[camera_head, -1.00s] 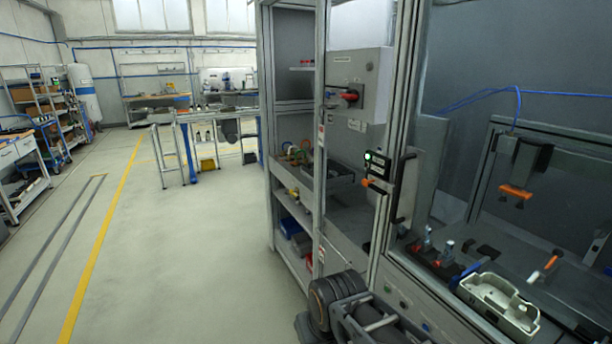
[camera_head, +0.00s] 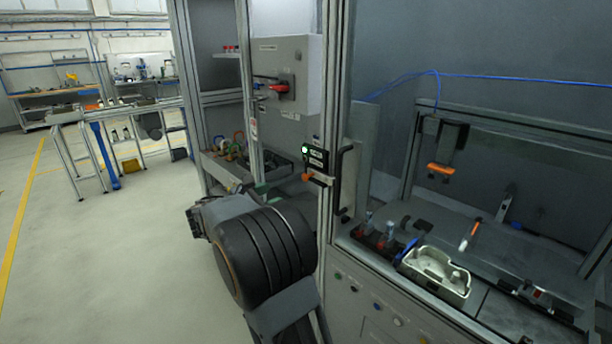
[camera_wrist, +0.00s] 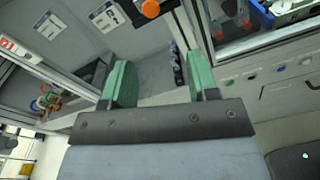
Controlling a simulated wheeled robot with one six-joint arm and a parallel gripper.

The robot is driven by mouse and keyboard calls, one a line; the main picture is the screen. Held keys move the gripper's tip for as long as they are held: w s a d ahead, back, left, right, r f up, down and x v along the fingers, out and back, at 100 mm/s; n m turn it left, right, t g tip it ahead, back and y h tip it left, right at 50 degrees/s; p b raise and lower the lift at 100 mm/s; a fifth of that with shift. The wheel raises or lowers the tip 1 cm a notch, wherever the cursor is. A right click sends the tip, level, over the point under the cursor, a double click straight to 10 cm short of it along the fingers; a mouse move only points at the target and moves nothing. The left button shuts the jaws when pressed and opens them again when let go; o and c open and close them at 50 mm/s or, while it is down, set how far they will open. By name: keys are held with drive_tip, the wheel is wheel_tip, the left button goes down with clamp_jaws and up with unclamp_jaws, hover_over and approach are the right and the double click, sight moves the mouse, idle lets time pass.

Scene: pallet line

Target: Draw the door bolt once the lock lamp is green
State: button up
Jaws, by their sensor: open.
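The lock box (camera_head: 315,157) on the door post shows a lit green lamp (camera_head: 305,149). Just below it is the bolt with its orange knob (camera_head: 308,178), beside a black door handle (camera_head: 344,175). In the wrist view an orange round knob (camera_wrist: 150,9) shows at the top edge, ahead of my gripper (camera_wrist: 157,70). My gripper's two green fingers are spread with nothing between them, apart from the knob. In the head view my gripper is mostly hidden behind my arm, left of and below the bolt.
The door frame post (camera_head: 335,100) stands close on the right of my arm. Left of it are a grey switch box (camera_head: 290,60) with a red rotary switch (camera_head: 281,87) and shelves. Behind the glass lies a pale casting (camera_head: 440,270). The floor at left is clear.

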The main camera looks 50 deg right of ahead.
sight(304, 178)
drive_tip(key=shift+n+h, duration=0.3)
drive_tip(key=d+p, duration=0.1)
drive_tip(key=d, duration=0.3)
drive_tip(key=d+p, duration=0.1)
drive_tip(key=d, duration=0.4)
drive_tip(key=d+p, duration=0.1)
drive_tip(key=d, duration=0.4)
drive_tip(key=shift+s+d+r, duration=0.1)
drive_tip(key=shift+d+r, duration=0.1)
drive_tip(key=shift+r, duration=0.1)
drive_tip(key=shift+c, duration=0.4)
clamp_jaws()
